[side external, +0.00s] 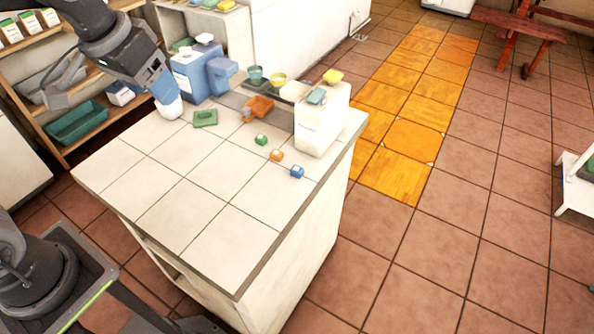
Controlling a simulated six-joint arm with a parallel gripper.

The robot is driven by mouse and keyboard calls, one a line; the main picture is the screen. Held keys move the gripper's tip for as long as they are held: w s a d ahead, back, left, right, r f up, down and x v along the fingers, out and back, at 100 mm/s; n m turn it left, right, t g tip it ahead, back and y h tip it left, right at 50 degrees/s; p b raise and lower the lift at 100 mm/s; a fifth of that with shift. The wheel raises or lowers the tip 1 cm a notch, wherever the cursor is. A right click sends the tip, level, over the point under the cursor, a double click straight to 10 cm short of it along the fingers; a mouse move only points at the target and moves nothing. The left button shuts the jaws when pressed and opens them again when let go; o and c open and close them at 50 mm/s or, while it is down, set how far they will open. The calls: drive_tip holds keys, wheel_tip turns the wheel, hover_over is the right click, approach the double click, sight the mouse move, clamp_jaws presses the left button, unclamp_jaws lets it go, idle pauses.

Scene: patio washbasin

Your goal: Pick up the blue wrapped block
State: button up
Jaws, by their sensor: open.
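The blue wrapped block (297,172) is a small blue piece with a pale patch. It lies on the white tiled counter (190,205), near its right edge. It is the nearest to the camera in a short row with an orange block (276,155) and a green block (261,140). My gripper (65,82) is at the upper left, beyond the counter's left side. It is open, far from the blue block, and its fingers show only partly against the shelves.
A white box (322,126) with small items on top stands just behind the blue block. A green tray (205,118), an orange scoop-like item (259,106) and blue containers (195,75) are farther back. The counter's front is clear.

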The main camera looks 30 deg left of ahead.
drive_tip(key=w+d+f+g, duration=0.1)
drive_tip(key=w+d+f, duration=0.2)
drive_tip(key=w, duration=0.7)
drive_tip(key=g, duration=0.3)
hover_over(296, 170)
drive_tip(key=f, duration=2.2)
drive_tip(key=shift+a+f, duration=0.35)
drive_tip(key=shift+d+f, duration=0.2)
drive_tip(key=shift+f, duration=1.3)
drive_tip(key=shift+d+f, duration=0.15)
drive_tip(key=shift+f, duration=1.35)
drive_tip(key=c, duration=1)
